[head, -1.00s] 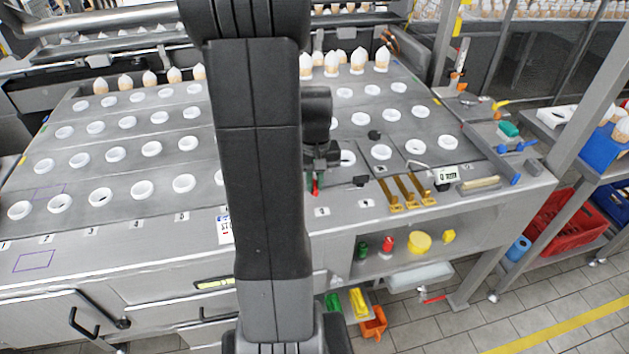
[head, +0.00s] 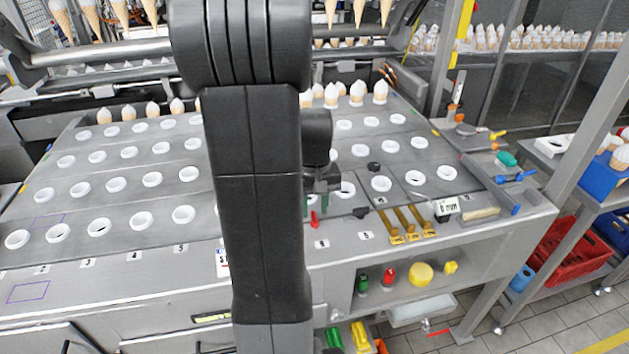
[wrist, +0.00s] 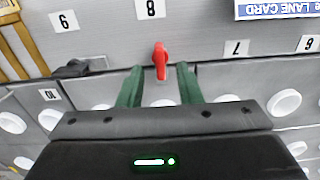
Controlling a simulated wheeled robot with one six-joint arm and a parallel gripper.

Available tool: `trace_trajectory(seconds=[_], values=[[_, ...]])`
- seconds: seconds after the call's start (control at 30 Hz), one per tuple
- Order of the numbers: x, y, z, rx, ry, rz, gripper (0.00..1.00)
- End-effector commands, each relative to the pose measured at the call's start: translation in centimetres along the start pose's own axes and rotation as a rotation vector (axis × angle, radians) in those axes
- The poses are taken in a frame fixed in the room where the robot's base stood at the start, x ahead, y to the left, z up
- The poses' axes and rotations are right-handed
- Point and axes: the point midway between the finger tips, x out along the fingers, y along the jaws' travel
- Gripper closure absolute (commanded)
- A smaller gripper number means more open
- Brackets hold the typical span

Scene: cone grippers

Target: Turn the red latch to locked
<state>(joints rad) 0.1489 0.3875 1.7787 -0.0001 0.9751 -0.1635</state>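The red latch (head: 314,219) is a small red handle on the front strip of the steel table, just above the number 8 label. It also shows in the wrist view (wrist: 160,61), pointing straight up and down in that picture. My gripper (wrist: 160,70) is open, with its two green fingers on either side of the latch's lower end and a gap to each. In the head view my gripper (head: 318,203) is partly hidden behind my arm, just above the latch. No locked or unlocked marking is readable.
A black latch (head: 361,213) sits to the right, near brass forked pieces (head: 405,224). White ring holders (head: 381,184) cover the tabletop behind. A lane card (wrist: 275,10) lies on the front strip. A lower shelf holds red, green and yellow pieces (head: 420,274).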

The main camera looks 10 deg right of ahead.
Motion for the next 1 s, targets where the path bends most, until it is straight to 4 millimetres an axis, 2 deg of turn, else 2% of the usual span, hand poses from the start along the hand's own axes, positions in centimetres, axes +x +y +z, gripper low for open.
trace_trajectory(seconds=[0.1, 0.3, 0.5, 0.7, 1.0], values=[[-3.0, 0.0, -0.1, 0.000, 0.007, 0.001, 0.68], [-7.5, 0.0, -0.1, 0.000, 0.006, 0.001, 0.68], [-10.3, 0.0, -0.1, 0.000, 0.002, 0.000, 0.68], [-11.3, 0.0, 0.0, 0.000, 0.001, 0.000, 0.68], [-11.2, 0.0, 0.0, 0.000, 0.000, 0.000, 0.68]])
